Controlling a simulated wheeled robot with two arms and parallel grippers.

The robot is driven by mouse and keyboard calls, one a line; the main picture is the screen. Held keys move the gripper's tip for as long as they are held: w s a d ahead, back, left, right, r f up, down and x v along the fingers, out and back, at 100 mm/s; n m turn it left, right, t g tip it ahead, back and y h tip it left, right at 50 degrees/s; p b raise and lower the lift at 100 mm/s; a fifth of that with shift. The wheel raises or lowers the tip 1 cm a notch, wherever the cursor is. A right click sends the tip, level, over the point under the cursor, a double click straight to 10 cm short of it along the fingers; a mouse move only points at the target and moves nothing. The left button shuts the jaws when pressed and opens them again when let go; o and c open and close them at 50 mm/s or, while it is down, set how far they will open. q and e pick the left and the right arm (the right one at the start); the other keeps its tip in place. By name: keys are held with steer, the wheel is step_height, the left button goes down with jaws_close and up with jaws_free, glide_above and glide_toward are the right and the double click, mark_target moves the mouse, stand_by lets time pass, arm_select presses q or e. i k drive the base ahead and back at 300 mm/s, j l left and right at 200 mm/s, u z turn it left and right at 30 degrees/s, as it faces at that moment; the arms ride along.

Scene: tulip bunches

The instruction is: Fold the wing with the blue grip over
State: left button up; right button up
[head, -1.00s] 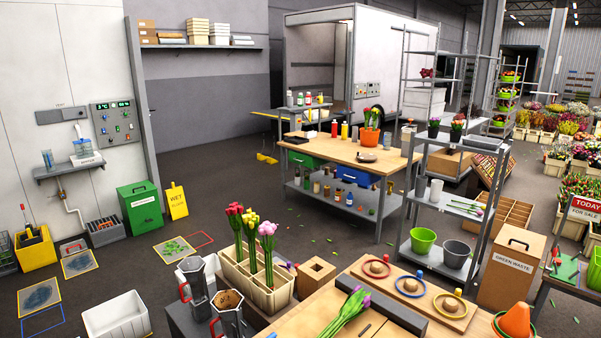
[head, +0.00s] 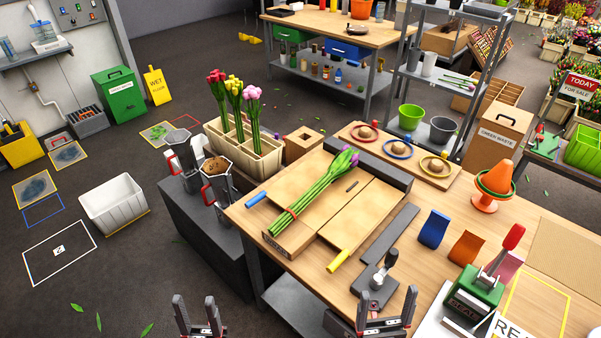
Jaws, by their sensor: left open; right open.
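A wooden folding board lies on the workbench. Its left wing (head: 278,213) has a blue grip (head: 257,199) sticking out at the left edge. Its right wing (head: 360,222) has a yellow grip (head: 338,261) at the near end. Both wings look flat. A bunch of tulips (head: 318,193) with purple heads and a red band lies across the board, stems toward me. My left gripper (head: 196,308) is open and empty at the bottom, left of the bench and well short of the blue grip. My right gripper (head: 387,305) is open and empty near the bench's front edge.
Two metal pots (head: 216,185) stand on a dark stand left of the board. A cream crate of tulips (head: 243,155) is behind them. A grey bar (head: 368,165) lies behind the board. A small lever tool (head: 377,282) and a green stamp press (head: 474,290) stand at right.

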mark_target(284, 190)
steer(key=i+j+z, duration=0.1)
steer(key=i+j, duration=0.15)
steer(key=j, duration=0.15)
steer(key=i+j+z, duration=0.1)
steer(key=i+j, duration=0.15)
steer(key=j, duration=0.15)
steer(key=i+j+z, duration=0.1)
steer(key=i+j, duration=0.15)
steer(key=j, duration=0.2)
